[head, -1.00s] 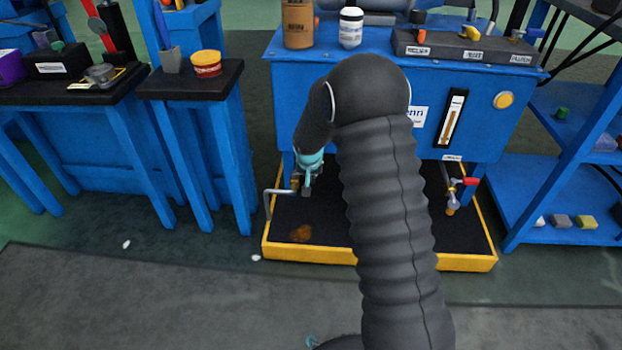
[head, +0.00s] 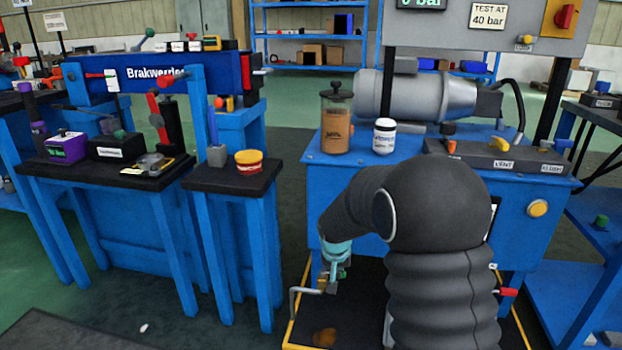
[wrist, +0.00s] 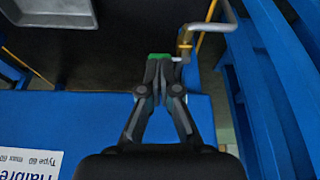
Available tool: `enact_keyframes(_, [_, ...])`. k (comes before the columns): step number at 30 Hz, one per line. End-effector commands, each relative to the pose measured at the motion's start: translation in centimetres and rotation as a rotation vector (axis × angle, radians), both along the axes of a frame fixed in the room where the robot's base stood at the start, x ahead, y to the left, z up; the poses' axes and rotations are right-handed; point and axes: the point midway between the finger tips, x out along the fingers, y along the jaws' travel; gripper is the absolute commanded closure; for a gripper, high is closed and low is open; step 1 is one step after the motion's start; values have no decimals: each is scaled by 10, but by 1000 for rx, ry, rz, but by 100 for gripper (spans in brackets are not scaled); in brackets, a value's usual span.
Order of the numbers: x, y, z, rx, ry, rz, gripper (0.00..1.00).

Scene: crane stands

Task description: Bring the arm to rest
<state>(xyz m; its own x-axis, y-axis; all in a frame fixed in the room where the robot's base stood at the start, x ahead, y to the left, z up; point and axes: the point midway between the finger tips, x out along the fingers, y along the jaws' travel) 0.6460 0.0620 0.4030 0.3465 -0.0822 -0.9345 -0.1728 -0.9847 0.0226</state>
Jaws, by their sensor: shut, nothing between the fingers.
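My arm is bent, its dark sleeved links in front of the blue test stand (head: 400,180). My gripper (head: 331,286) hangs low at the stand's front left, pointing down, above the black drip tray with a yellow rim (head: 293,328). In the wrist view my gripper (wrist: 163,62) has its fingers together and empty. A small green part (wrist: 159,56) shows at the fingertips; I cannot tell whether they touch it. A bent grey pipe (head: 294,303) is close beside the gripper, and this pipe (wrist: 229,18) is right of the fingertips in the wrist view.
A brown-filled jar (head: 336,125) and a white bottle (head: 384,137) stand on the stand's top. A black-topped bench (head: 225,182) with a red-yellow tub (head: 249,161) is at the left. A blue shelf (head: 590,270) is at the right. Floor shows between bench and stand.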

Motion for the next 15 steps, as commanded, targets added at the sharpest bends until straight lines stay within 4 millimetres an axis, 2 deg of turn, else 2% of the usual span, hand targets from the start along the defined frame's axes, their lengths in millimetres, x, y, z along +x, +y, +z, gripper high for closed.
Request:
enact_keyframes(2, [-8, -2, -4, -22, 36, 38, 100])
enact_keyframes(6, [-49, -7, -20, -52, 161, 110, 100])
enact_keyframes(11, [-93, -14, 3, -59, 226, 164, 100])
enact_keyframes(15, [-126, -20, 31, -54, 252, 193, 100])
